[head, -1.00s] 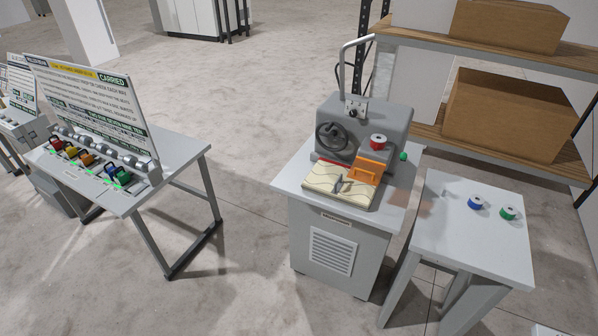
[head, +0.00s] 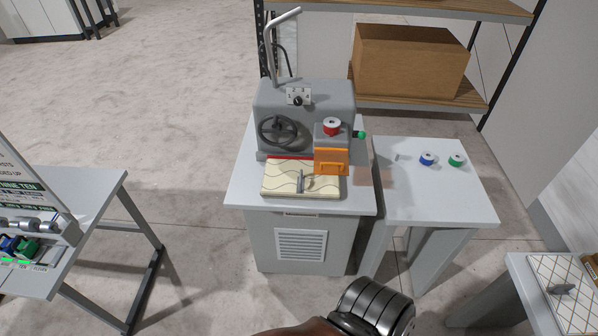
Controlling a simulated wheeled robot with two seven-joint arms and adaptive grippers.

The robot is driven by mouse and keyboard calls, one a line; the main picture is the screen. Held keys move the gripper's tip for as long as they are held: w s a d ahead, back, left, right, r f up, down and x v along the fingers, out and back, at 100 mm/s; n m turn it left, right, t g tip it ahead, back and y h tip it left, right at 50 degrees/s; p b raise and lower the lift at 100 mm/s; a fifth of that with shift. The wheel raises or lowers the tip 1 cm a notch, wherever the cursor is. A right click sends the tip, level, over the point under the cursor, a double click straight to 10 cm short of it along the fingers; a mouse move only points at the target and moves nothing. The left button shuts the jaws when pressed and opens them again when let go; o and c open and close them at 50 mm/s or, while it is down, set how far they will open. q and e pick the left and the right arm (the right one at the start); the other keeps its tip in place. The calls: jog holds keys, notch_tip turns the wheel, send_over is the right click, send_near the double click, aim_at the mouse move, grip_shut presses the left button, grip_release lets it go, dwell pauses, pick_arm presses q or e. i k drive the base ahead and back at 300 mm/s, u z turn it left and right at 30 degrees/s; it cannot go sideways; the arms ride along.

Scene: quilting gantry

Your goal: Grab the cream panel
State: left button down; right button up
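A cream panel (head: 278,180) with wavy stitched lines and a grey upright handle lies flat on the grey machine's table, in front of the machine head. A second pale panel (head: 546,271) with a diamond grid and a grey handle lies on a table at the lower right, cut by the picture edge. A dark, ribbed part of my own arm shows at the bottom centre, but no fingers are visible. Neither gripper is in view.
The machine (head: 318,95) has a handwheel, a red spool and an orange guard (head: 331,161) close beside the cream panel. A side table (head: 440,195) holds a blue spool (head: 427,158) and a green spool (head: 456,160). Open floor lies left of the machine.

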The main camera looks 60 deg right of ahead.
aim_at(284, 178)
jog(key=z, duration=0.5)
jog(key=i, duration=0.7)
jog(key=z, duration=0.7)
